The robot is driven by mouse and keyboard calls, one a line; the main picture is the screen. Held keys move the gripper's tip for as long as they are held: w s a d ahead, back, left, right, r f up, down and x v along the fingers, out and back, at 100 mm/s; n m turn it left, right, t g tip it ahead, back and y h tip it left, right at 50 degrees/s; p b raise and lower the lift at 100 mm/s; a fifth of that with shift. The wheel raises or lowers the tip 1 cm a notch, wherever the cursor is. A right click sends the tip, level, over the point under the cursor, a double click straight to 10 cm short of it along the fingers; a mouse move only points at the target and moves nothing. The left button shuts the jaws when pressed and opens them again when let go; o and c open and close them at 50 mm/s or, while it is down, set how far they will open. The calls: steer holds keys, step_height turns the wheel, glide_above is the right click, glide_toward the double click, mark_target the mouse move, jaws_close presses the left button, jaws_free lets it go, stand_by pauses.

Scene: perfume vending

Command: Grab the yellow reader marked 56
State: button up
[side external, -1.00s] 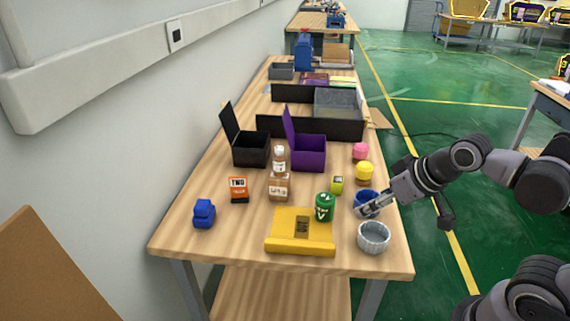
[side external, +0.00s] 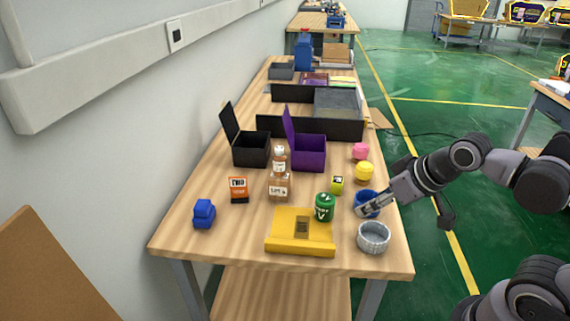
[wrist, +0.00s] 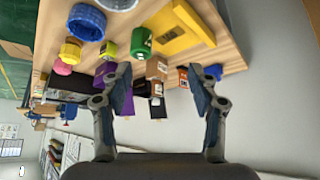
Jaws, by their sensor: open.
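A flat yellow device with a dark slot (side external: 302,229) lies near the front edge of the table. It also shows at the top of the wrist view (wrist: 185,28). A small yellow-green block (side external: 337,185) stands behind the green can and shows in the wrist view too (wrist: 108,50). I cannot read a 56 on either. My gripper (side external: 362,210) is at the table's right side, by the blue bowl (side external: 367,197), right of the yellow device and apart from it. In the wrist view my gripper (wrist: 160,85) is open with nothing held between its fingers.
A green can (side external: 325,207) stands close behind the yellow device, and a grey bowl (side external: 374,238) is to its right. Purple (side external: 308,153) and black (side external: 250,149) open boxes stand behind.

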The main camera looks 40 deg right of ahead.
steer(key=w+d+r+n+g+h, duration=0.1)
steer(key=w+d+r+n, duration=0.15)
steer(key=w+n, duration=0.4)
steer(key=n+g+h, duration=0.3)
steer(key=n, duration=1.6)
glide_toward(338, 179)
steer(key=shift+x, duration=5.05)
jaws_close()
